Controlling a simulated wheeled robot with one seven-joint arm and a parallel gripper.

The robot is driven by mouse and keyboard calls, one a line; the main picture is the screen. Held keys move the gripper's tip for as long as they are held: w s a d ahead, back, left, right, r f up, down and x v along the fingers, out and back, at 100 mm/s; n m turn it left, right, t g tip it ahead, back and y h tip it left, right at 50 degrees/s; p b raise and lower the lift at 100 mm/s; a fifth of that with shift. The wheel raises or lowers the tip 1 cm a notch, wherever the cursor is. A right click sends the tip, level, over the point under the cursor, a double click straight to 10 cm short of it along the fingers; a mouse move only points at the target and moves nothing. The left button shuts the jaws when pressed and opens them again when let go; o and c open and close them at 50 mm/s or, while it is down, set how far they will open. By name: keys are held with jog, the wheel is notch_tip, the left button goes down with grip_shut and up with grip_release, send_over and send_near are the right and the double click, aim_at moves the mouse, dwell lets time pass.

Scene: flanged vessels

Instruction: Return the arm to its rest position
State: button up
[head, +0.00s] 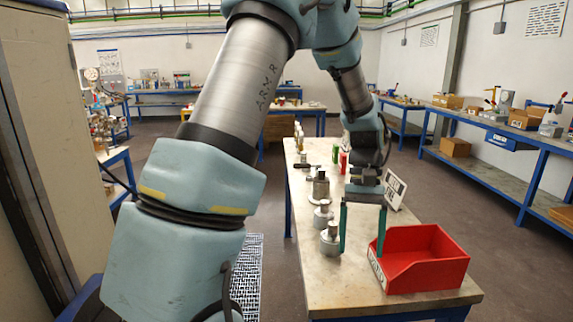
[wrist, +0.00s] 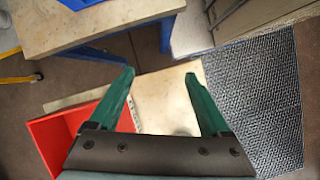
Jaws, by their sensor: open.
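My gripper (head: 361,232) hangs over the front part of the workbench (head: 335,293), with its two green fingers spread apart and nothing between them. In the wrist view the green fingers (wrist: 160,88) are wide apart, with bare benchtop and floor beyond them. Several grey metal flanged vessels stand in a row along the left side of the bench. The nearest vessel (head: 330,240) is just left of the fingers, and a second vessel (head: 322,214) stands behind it. A taller vessel (head: 320,188) is farther back. My arm crosses the left and middle of the head view.
A red open bin (head: 428,272) sits at the bench's front right, close to the right finger; it also shows in the wrist view (wrist: 58,137). A white sign (head: 395,188) stands behind it. Green and red cylinders (head: 343,162) are farther back. Side benches line the walls.

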jog(key=w+a+r+n+t+h, duration=0.1)
jog(key=w+a+t, duration=0.1)
jog(key=a, duration=1.3)
jog(key=shift+w+r+n+t, duration=0.15)
jog(key=shift+w+n+t, duration=0.2)
jog(key=shift+t, duration=0.35)
jog(key=shift+o, duration=0.4)
jog(key=s+a+n+t, duration=0.1)
jog(key=s+a+t, duration=0.1)
jog(key=a, duration=0.7)
jog(key=shift+s+r+t, duration=0.2)
jog(key=shift+r+t, duration=0.1)
jog(key=shift+o, duration=1.1)
jog(key=shift+a, duration=0.1)
